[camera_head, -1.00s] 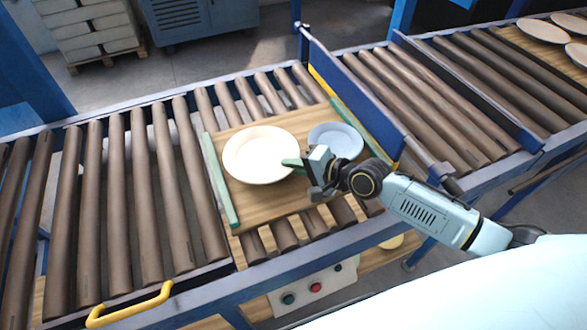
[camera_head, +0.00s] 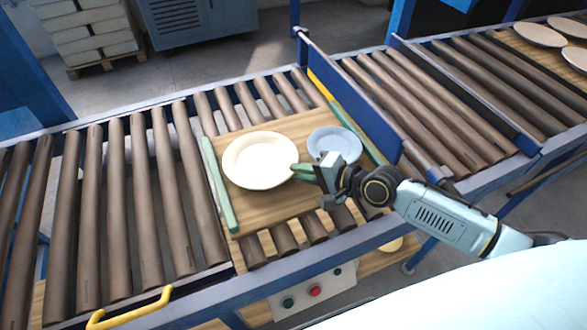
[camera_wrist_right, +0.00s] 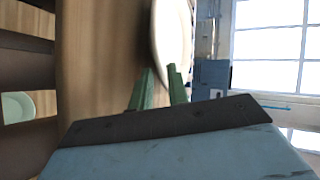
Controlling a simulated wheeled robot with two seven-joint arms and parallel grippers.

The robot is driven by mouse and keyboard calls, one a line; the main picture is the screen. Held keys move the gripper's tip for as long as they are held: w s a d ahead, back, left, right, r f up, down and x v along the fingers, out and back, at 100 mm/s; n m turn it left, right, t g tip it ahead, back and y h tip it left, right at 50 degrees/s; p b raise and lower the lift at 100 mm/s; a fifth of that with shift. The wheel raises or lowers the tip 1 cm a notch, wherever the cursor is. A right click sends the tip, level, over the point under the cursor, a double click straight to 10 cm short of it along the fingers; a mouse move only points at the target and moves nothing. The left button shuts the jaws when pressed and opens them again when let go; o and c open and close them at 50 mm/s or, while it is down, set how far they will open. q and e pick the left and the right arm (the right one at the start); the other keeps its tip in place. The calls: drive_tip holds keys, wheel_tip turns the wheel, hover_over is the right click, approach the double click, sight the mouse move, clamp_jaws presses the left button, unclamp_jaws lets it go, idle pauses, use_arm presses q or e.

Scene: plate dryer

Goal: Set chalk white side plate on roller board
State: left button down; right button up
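The chalk white side plate (camera_head: 260,160) lies on the wooden roller board (camera_head: 270,212), left of a smaller light blue plate (camera_head: 335,143). My right gripper (camera_head: 302,171) is at the white plate's right edge, with its green fingers pointing at the rim. In the right wrist view the fingers (camera_wrist_right: 161,75) stand apart with a gap between them, and the white plate (camera_wrist_right: 172,35) shows just beyond their tips. The gripper looks open; whether a finger still touches the rim I cannot tell. My left gripper is not in view.
Green strips (camera_head: 218,185) edge the board on two sides. A blue barrier (camera_head: 350,95) stands along its right. Bare rollers (camera_head: 140,190) lie to the left. More plates (camera_head: 540,34) are at the far right. A yellow handle (camera_head: 130,307) is at the front.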

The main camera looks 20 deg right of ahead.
drive_tip(key=v, duration=0.9)
drive_tip(key=shift+p, duration=0.4)
idle(0.8)
drive_tip(key=s+a+n, duration=0.1)
drive_tip(key=a, duration=0.1)
drive_tip(key=s+a+f+n+g, duration=0.1)
drive_tip(key=s+n, duration=0.1)
drive_tip(key=s+a+f+n+g, duration=0.1)
drive_tip(key=a, duration=0.1)
drive_tip(key=shift+s+a+f+n, duration=0.25)
drive_tip(key=shift+s+a+n, duration=0.1)
drive_tip(key=shift+a+n, duration=0.05)
drive_tip(key=s+n, duration=0.1)
drive_tip(key=s+a+f+n+g+h, duration=0.1)
drive_tip(key=s+n+h, duration=0.1)
drive_tip(key=s+n, duration=0.1)
drive_tip(key=shift+a+f+g, duration=0.2)
drive_tip(key=shift+a+g, duration=0.1)
drive_tip(key=shift+a, duration=0.1)
drive_tip(key=s+d+n+g+h, duration=0.3)
drive_tip(key=s+d+h, duration=0.25)
drive_tip(key=s, duration=0.25)
wheel_tip(320, 180, down, 24)
drive_tip(key=s+g, duration=0.2)
drive_tip(key=s+d+f+n+g, duration=0.1)
drive_tip(key=s+d+f, duration=0.1)
drive_tip(key=s+f, duration=1.4)
drive_tip(key=shift+d+h, duration=0.2)
drive_tip(key=shift+h, duration=0.15)
